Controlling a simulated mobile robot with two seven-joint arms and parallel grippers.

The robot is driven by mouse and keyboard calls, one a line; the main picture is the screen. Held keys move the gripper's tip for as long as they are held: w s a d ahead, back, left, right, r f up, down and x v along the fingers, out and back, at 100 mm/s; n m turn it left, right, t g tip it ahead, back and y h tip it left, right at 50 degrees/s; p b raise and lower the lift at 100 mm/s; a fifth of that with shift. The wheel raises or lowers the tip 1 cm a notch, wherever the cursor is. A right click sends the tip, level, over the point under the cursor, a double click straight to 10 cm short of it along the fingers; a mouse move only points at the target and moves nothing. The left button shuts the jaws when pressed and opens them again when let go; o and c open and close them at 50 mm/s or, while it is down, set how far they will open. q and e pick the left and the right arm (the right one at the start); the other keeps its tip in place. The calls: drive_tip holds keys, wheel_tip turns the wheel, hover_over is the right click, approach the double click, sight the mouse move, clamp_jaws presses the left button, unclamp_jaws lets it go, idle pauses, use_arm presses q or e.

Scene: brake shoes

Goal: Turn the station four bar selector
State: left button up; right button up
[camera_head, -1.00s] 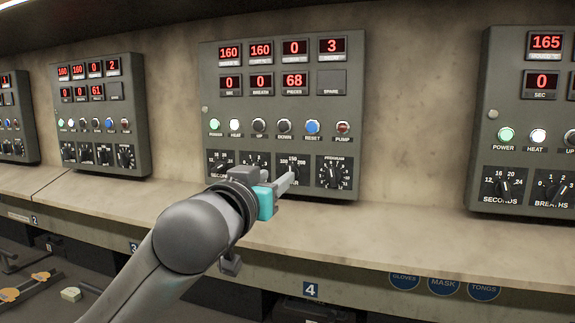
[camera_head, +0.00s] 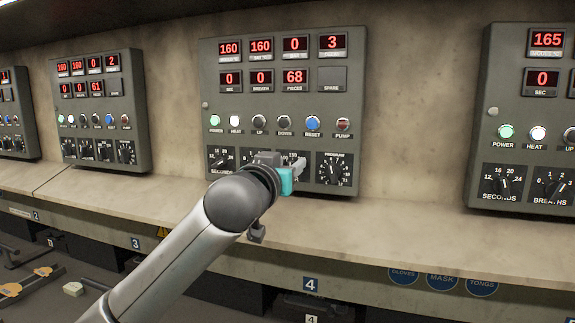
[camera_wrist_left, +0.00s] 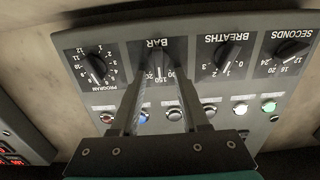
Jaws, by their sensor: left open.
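The station four panel (camera_head: 350,110) is a grey box on the wall above the label 4. Its bar selector is the third dial from the left in the bottom row, mostly hidden behind my left gripper (camera_head: 299,165) in the head view. In the left wrist view the panel appears upside down. There the bar dial (camera_wrist_left: 160,69) lies between the two long fingers of my left gripper (camera_wrist_left: 160,60), which are apart. Contact with the knob cannot be told. My right gripper is not in view.
The program dial (camera_wrist_left: 98,66) and breaths dial (camera_wrist_left: 227,55) flank the bar dial closely. A row of lamps and buttons, with the blue reset button (camera_head: 313,123), sits above the dials. A beige ledge (camera_head: 400,225) runs below the panels.

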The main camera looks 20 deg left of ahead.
use_arm(q)
clamp_jaws()
idle(0.3)
drive_tip(key=m+p, duration=0.4)
drive_tip(key=shift+d+r, duration=0.1)
drive_tip(key=shift+d, duration=0.2)
drive_tip(key=shift+d+f+m+p, duration=0.15)
drive_tip(key=shift+m+p, duration=0.85)
drive_tip(key=shift+p, duration=0.05)
drive_tip(key=shift+d+f+m+p, duration=0.1)
drive_tip(key=shift+f+m+p, duration=0.05)
drive_tip(key=shift+m+p, duration=0.85)
